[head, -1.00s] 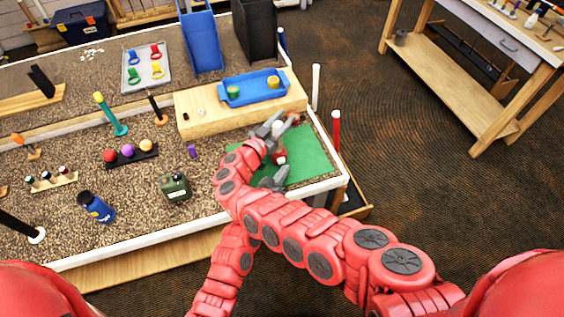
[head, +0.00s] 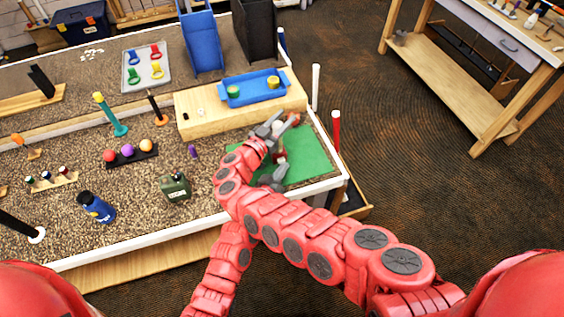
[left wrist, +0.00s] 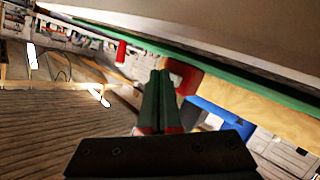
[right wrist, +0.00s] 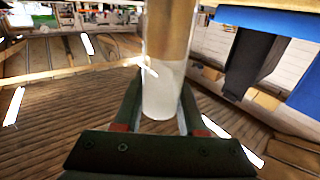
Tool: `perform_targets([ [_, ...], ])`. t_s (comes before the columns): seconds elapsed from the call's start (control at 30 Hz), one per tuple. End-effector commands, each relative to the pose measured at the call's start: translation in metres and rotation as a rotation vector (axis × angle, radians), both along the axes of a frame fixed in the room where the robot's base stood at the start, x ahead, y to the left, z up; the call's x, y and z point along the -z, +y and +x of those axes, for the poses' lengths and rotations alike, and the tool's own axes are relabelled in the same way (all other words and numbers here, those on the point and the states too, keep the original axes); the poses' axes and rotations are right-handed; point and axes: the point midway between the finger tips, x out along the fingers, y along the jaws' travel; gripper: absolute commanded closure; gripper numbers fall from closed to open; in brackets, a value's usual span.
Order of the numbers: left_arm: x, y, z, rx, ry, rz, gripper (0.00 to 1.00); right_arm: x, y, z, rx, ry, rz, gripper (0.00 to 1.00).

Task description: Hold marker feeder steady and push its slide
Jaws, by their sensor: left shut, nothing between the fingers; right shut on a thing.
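The marker feeder (head: 279,150) stands on the green mat at the table's near right corner, mostly hidden by my right arm. In the right wrist view its pale, clear tube (right wrist: 165,85) sits between the fingers of my right gripper (right wrist: 160,118), which is shut on it. In the head view my right gripper (head: 277,127) is at the feeder's upper part. My left gripper (head: 280,172) is shut and empty, low beside the feeder. In the left wrist view its closed fingertips (left wrist: 160,75) are close to a red part (left wrist: 183,75), probably the slide; contact cannot be told.
The green mat (head: 312,160) has free room to the right. A wooden block (head: 205,118) with a blue tray (head: 255,98) stands behind.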

Motion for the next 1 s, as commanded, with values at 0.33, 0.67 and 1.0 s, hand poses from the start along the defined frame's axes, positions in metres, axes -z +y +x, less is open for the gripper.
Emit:
perform_targets([
  [0.33,0.0,0.001,0.004,0.0,0.0,0.001,1.0,0.0,0.0,0.0,0.0,0.0,0.0,1.0],
  [0.67,-0.001,0.003,0.008,0.0,-0.001,0.001,1.0,0.0,0.0,0.0,0.0,0.0,0.0,1.0],
  [1.0,-0.001,0.004,0.011,0.0,-0.003,0.001,1.0,0.0,0.0,0.0,0.0,0.001,-0.001,1.0],
])
